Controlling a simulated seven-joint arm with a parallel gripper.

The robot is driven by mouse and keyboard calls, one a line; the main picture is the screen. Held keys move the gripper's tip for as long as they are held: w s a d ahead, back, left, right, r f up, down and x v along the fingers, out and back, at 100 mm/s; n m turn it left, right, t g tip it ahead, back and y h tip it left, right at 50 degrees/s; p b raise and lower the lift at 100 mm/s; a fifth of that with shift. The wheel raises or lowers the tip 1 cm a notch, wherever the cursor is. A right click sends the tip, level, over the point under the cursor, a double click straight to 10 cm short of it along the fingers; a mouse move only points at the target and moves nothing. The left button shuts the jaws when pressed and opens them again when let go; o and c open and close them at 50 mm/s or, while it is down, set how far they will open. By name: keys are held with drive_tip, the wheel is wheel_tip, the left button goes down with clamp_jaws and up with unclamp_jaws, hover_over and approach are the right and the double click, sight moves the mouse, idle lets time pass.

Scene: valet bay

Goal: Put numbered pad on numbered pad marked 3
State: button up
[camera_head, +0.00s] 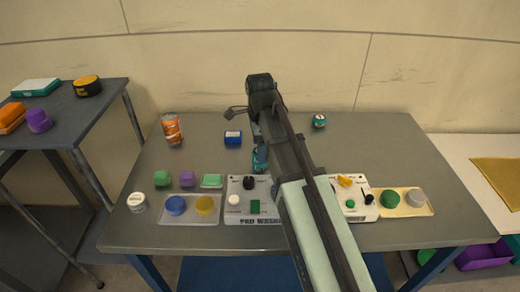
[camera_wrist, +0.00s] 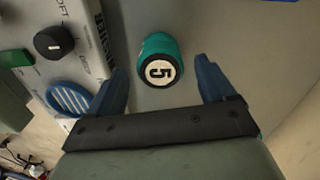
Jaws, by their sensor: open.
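A teal round pad with a white top face marked 5 (camera_wrist: 158,72) lies between the fingers of my gripper (camera_wrist: 161,66) in the wrist view, with gaps on both sides. My gripper is open and empty, its blue fingers pointing at the pad. In the head view a teal pad (camera_head: 260,160) shows low beside the gripper, partly hidden by it. Another teal pad with a pale top (camera_head: 319,120) stands at the back of the table, right of my arm; its number is too small to read.
A control panel (camera_head: 235,183) stands at the front, partly hidden by my arm. Right is another tray (camera_head: 403,211). The back right is mostly clear.

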wheel_tip(320, 180, up, 10)
drive_tip(key=shift+r, duration=0.25)
idle(0.3)
